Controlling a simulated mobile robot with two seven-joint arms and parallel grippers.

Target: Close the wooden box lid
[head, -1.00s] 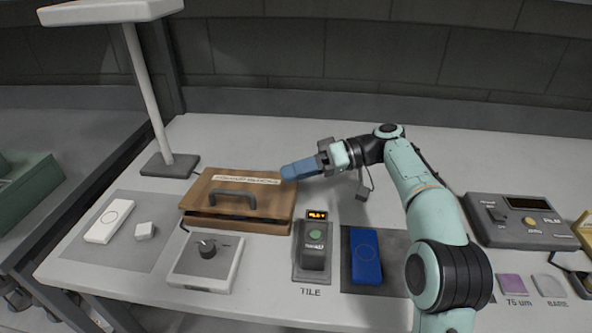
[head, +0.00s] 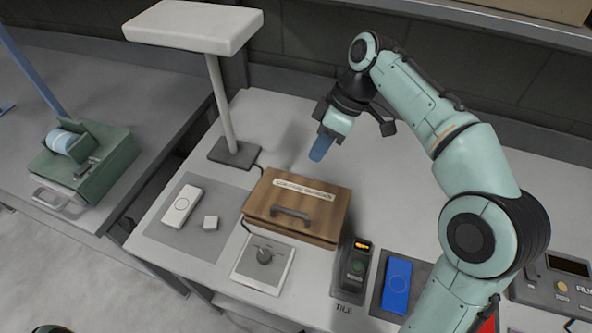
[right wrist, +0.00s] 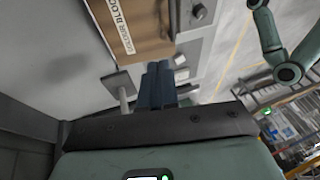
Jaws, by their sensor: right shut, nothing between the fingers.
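The wooden box (head: 296,228) stands on the white table, with its brown lid (head: 318,205) lying flat on top. The lid has a dark handle (head: 291,216) at the front and a pale label strip (head: 303,189). In the right wrist view part of the box (right wrist: 150,22) shows at the top, its label readable in part. My right gripper (head: 318,152) is shut and empty, its blue fingers above and behind the box, apart from the lid. The fingers also show in the right wrist view (right wrist: 157,82). My left gripper is not seen.
A lamp (head: 225,110) stands behind the box on the left. A white dial unit (head: 264,262) sits in front, a dark tile device (head: 355,264) to the right, and a blue block (head: 397,286) beyond it. The table behind the box's right side is clear.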

